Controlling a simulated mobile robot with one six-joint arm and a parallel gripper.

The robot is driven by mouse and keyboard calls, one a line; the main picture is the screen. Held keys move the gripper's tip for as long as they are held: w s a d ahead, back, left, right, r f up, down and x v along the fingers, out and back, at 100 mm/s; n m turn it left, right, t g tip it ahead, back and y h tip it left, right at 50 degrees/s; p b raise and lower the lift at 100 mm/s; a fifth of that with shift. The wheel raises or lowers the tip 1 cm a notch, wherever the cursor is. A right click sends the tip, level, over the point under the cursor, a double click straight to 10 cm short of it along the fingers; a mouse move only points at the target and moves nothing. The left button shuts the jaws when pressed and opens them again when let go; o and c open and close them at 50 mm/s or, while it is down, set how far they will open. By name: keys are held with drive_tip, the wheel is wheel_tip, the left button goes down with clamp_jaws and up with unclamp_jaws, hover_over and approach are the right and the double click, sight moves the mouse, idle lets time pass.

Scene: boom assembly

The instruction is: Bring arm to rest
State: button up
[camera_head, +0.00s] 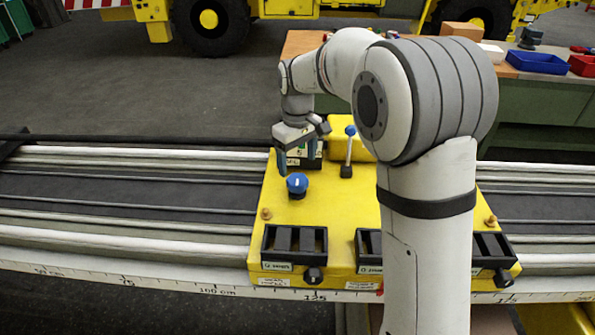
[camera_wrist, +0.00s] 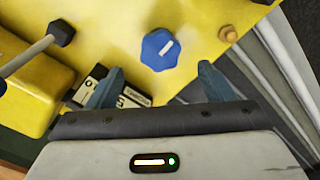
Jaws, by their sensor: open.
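My arm reaches over a yellow control box (camera_head: 335,205) from the right, in the head view. My gripper (camera_head: 297,165) hangs above the back left part of the box, near a blue knob (camera_head: 297,184). In the wrist view my gripper (camera_wrist: 158,85) has its two blue-grey fingers spread apart with nothing between them. The blue knob (camera_wrist: 160,50) shows just beyond the fingertips, apart from them. A label block with dark and white markings (camera_wrist: 115,95) is partly hidden behind the left finger.
A lever with a blue ball (camera_head: 349,150) stands on the box, right of my gripper. Black slotted holders (camera_head: 294,245) line its front edge. A workbench (camera_head: 540,95) with a blue bin (camera_head: 538,62) and a red bin (camera_head: 583,65) stands behind. Rails (camera_head: 120,190) run left.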

drive_tip(key=shift+r, duration=0.95)
drive_tip(key=shift+d+r, duration=0.1)
drive_tip(key=shift+d, duration=0.05)
drive_tip(key=s+d+r+m+t, duration=0.1)
drive_tip(key=s+d+r+m, duration=0.3)
drive_tip(key=s+d, duration=0.7)
drive_tip(key=s+d+f+m+t, duration=0.1)
drive_tip(key=s+d+f+m, duration=0.1)
drive_tip(key=s, duration=0.5)
drive_tip(key=s+d+f+m+t, duration=0.1)
drive_tip(key=s+d+f+m, duration=0.1)
drive_tip(key=s, duration=0.6)
drive_tip(key=shift+s+d+m, duration=0.15)
drive_tip(key=shift+d+m, duration=0.15)
drive_tip(key=shift+d, duration=0.4)
drive_tip(key=shift+c, duration=0.4)
